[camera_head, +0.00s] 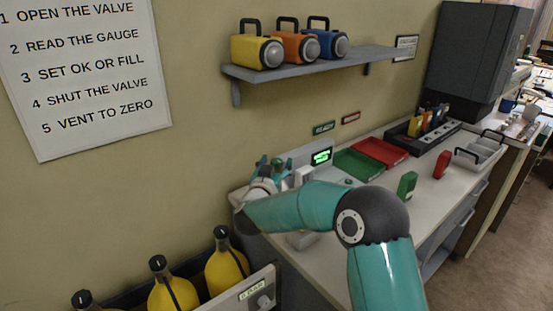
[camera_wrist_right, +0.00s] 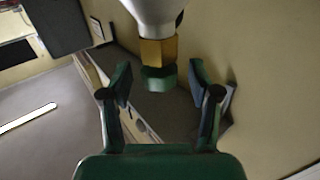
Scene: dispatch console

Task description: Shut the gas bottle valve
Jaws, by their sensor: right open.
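In the right wrist view, a brass fitting (camera_wrist_right: 158,52) with a dark green knob (camera_wrist_right: 160,79) extends from a pale rounded body (camera_wrist_right: 155,12). My right gripper (camera_wrist_right: 160,72) is open, one finger on each side of the knob, with visible gaps on both sides. In the head view, my right gripper (camera_head: 270,168) is at the bench's left end, beside a gauge unit with a lit green display (camera_head: 321,157). My arm and gripper hide most of what is there, so I cannot make out the valve in that view. My left gripper is not in view.
Yellow bottles with black tops (camera_head: 228,265) stand in a rack at lower left. A green tray (camera_head: 357,164) and a red tray (camera_head: 381,151) lie on the bench. A green block (camera_head: 407,186) and a red block (camera_head: 442,164) stand nearer. A shelf (camera_head: 310,66) holds three coloured units.

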